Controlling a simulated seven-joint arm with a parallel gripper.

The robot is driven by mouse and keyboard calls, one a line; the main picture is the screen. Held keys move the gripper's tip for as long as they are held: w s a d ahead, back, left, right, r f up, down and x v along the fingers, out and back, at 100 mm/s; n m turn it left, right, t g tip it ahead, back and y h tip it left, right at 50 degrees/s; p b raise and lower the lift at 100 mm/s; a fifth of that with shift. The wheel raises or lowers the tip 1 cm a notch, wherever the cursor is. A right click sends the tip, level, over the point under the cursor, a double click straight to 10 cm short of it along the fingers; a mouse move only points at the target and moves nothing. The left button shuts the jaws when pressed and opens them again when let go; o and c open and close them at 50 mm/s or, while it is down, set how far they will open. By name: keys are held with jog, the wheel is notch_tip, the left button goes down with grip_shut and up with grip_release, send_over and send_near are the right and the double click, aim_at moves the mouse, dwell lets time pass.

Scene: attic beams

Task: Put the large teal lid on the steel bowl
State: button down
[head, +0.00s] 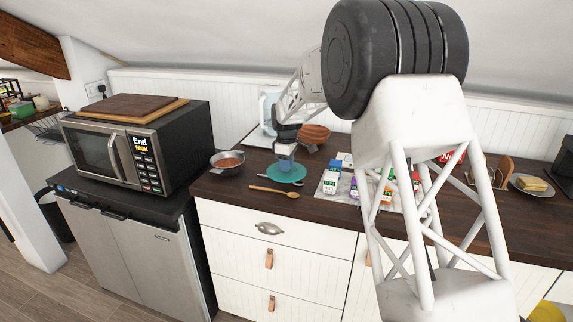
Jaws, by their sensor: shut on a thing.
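The large teal lid (286,173) is a round disc near the middle of the dark counter in the head view. My gripper (286,158) is over it, pointing down, shut on the lid's top; the fingertips are small and partly hidden here. I cannot tell whether the lid rests on the counter or is just above it. The steel bowl (226,168) stands upright to the left of the lid, near the counter's left end. It has reddish-brown contents and no lid on it. The lid and bowl are apart.
A wooden spoon (274,191) lies in front of the lid. A microwave (135,145) stands left of the bowl. A wooden bowl (314,134) and a clear jug (268,108) are behind my gripper. Several small packages lie on a board (333,198) to the right.

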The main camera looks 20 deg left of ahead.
jog(key=shift+a, duration=0.1)
jog(key=w+a+r, duration=0.1)
jog(key=a+r, duration=0.2)
jog(key=a, duration=0.9)
jog(key=w+a+r, duration=0.1)
jog(key=a+r, duration=0.3)
jog(key=a, duration=0.9)
jog(key=shift+f, duration=0.1)
jog(key=shift+f, duration=2.85)
jog(key=shift+f, duration=0.4)
